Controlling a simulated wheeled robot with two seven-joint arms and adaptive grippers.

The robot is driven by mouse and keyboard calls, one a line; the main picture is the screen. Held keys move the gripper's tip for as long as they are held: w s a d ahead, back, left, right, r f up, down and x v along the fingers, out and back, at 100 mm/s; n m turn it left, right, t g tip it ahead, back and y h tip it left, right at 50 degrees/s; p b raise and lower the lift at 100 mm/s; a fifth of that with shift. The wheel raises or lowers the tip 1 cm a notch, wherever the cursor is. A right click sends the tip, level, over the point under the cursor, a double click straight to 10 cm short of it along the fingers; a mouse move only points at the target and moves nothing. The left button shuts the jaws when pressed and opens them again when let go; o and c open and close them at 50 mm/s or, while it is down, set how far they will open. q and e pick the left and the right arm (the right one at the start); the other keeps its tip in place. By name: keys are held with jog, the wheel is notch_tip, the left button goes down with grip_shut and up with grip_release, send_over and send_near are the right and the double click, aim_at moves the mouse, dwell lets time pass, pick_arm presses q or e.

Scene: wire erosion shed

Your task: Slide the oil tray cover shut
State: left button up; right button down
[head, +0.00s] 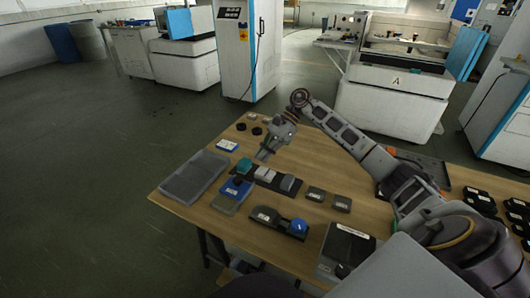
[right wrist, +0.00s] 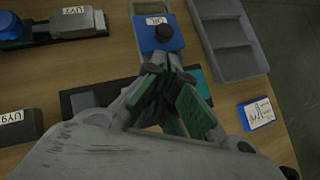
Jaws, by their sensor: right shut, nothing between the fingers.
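The oil tray cover is a small blue slide with a black knob and an "OIL" label. It shows in the head view (head: 238,185) and the right wrist view (right wrist: 157,36). It sits over the far end of a narrow grey tray (head: 227,204), whose near part is uncovered. My right gripper (head: 262,157) is shut and empty, above the dark block strip behind the cover. In the right wrist view its fingertips (right wrist: 164,64) appear just below the knob; I cannot tell whether they touch it. My left gripper is not in view.
A dark strip (head: 270,177) holds teal and grey blocks. A large grey compartment tray (head: 194,177) lies left, with a blue-edged labelled box (head: 227,146) behind. A dark fixture with a blue knob (head: 298,226) stands nearer. Bare wood (head: 325,165) is free to the right.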

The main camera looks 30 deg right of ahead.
aim_at(235, 192)
jog(key=x, duration=0.7)
jog(key=shift+a+f, duration=0.15)
jog(key=shift+a, duration=0.05)
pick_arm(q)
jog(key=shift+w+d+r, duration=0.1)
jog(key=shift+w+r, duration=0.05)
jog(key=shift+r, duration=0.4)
pick_arm(e)
jog(key=shift+s+a, duration=0.1)
jog(key=shift+s+a+b, duration=0.25)
jog(key=shift+a+b, duration=0.05)
jog(key=shift+a, duration=0.15)
jog(key=shift+s+a+b, duration=0.2)
jog(key=shift+s+a, duration=0.2)
jog(key=shift+a, duration=0.25)
jog(key=shift+s+a+b, duration=0.15)
jog(key=shift+s+a, duration=0.25)
jog(key=shift+a, duration=0.3)
jog(key=shift+s+a+b, duration=0.2)
jog(key=shift+s+a, duration=0.2)
jog(key=shift+a, duration=0.25)
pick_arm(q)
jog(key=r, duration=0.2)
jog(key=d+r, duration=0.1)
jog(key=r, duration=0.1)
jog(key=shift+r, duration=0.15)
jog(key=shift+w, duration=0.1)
pick_arm(e)
jog(key=v, duration=1.2)
